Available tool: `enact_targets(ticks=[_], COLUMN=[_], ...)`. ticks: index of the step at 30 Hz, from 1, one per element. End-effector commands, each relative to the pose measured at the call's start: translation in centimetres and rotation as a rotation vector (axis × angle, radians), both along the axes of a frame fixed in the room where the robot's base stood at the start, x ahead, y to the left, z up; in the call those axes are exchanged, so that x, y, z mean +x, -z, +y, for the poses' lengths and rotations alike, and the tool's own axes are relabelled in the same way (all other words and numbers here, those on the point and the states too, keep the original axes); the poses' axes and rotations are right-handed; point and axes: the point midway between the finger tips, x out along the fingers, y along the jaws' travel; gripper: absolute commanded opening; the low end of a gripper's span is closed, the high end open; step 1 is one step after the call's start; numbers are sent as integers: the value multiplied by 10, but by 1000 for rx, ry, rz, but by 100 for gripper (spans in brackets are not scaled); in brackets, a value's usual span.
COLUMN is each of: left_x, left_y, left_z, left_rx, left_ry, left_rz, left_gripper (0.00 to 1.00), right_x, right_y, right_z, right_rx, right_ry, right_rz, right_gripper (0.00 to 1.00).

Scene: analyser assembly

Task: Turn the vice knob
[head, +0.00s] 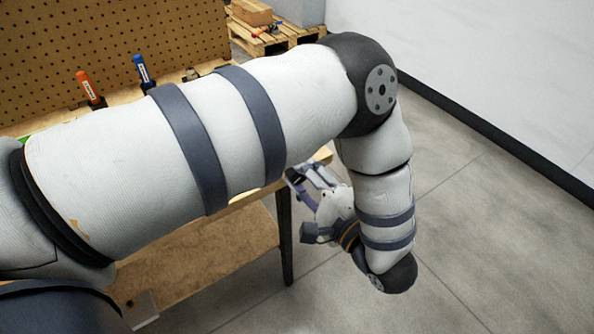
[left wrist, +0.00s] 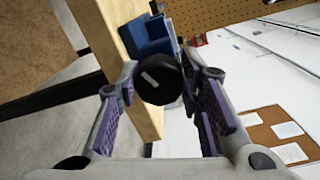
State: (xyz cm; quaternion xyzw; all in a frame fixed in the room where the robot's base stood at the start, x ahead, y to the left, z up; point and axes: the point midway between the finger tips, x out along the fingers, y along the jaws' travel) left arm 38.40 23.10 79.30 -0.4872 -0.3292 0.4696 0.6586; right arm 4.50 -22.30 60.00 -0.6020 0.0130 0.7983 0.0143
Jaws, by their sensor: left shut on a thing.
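The vice (left wrist: 150,38) is a blue block at the edge of the wooden table in the left wrist view. Its knob (left wrist: 160,80) is a dark round end with a small light mark, facing the camera. My left gripper (left wrist: 162,88) has one purple-padded finger on each side of the knob and is shut on it. In the head view my left gripper (head: 305,178) is at the table's right corner, partly behind my arm; the vice cannot be made out there. My right gripper is not in view.
The wooden table (head: 255,197) lies mostly behind my left arm. An orange-handled tool (head: 88,86) and a blue-handled tool (head: 142,70) stand by the pegboard (head: 100,35). A pallet (head: 275,40) with boxes is at the back. The floor (head: 470,230) to the right is clear.

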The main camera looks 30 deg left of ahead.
Motion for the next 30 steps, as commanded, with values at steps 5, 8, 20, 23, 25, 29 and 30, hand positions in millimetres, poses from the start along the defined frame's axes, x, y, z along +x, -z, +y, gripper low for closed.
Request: enact_targets(ticks=[5,8,20,23,25,29,30], left_x=[1,1,1,1,1,1,1], left_y=[-4,-4,-3,-3,-3,-3,-3], left_z=[0,1,1,1,1,1,1], left_rx=[-62,-99,-244,-280,-306,-352,-366], left_ry=[0,-1,1,0,1,2,3], left_rz=[-160,-248,-600,-688,-749,-863,-898], left_gripper=[6,6,6,6,6,6,6], right_x=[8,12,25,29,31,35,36], right_y=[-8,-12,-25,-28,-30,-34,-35], right_z=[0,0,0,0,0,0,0], right_rx=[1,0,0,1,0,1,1], right_ry=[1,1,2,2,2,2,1], right_rz=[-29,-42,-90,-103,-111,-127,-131], right_gripper=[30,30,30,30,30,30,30])
